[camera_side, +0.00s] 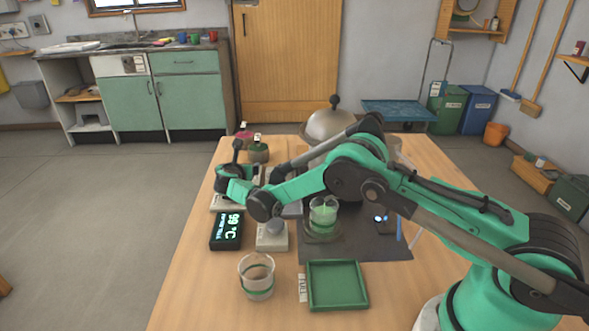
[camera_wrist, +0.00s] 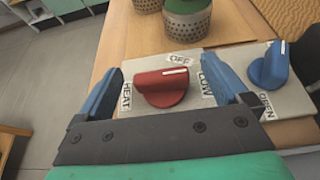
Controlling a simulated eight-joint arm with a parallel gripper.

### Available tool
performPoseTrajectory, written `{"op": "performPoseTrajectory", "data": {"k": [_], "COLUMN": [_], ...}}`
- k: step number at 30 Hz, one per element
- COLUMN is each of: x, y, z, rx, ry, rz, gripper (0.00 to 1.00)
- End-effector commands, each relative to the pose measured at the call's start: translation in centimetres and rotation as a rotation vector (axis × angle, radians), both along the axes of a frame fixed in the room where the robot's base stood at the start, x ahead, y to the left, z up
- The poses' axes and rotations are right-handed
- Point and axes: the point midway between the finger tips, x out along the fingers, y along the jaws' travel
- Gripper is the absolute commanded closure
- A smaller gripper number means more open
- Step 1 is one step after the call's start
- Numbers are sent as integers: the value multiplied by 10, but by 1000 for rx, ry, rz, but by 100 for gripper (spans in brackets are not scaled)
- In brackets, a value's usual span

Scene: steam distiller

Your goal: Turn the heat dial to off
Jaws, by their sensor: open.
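The red heat dial (camera_wrist: 160,88) sits on a pale plate (camera_wrist: 140,60) in the wrist view, with labels HEAT, OFF and LOW around it. Its white pointer mark faces right, between the OFF and LOW labels. My gripper (camera_wrist: 165,70) is open, with one blue finger on each side of the dial. I cannot tell whether either finger touches it. In the side view my gripper (camera_side: 234,172) is over the left part of the table, and the heat dial is hidden there.
A blue dial (camera_wrist: 270,65) by an OPEN label sits close right of my right finger. A display (camera_side: 226,230) reads 99 °C. A glass cup (camera_side: 256,277), a green tray (camera_side: 338,286) and a beaker of green liquid (camera_side: 323,215) stand on the table (camera_side: 185,290).

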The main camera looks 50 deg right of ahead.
Motion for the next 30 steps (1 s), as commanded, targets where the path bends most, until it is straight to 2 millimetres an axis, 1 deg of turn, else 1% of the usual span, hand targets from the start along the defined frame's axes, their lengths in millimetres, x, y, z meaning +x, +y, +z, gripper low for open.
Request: {"op": "performPoseTrajectory", "data": {"k": [7, 8, 9, 11, 12, 14, 15, 16, 17, 23, 30], "x": [1, 1, 1, 1, 1, 1, 1, 1, 1, 1, 0], "y": [-1, -1, -1, -1, -1, -1, -1, -1, -1, -1, -3], "z": [-1, -1, -1, 0, 0, 0, 0, 0, 0, 0, 0], "rx": [-1, -1, -1, -1, -1, -1, -1, -1, -1, -2, -2], "ry": [0, 0, 0, 0, 0, 0, 0, 0, 0, -1, 0], "rz": [0, 0, 0, 0, 0, 0, 0, 0, 0, 19, 127], "gripper": [5, 8, 19, 36, 48, 65, 76, 85, 90, 90, 90]}}
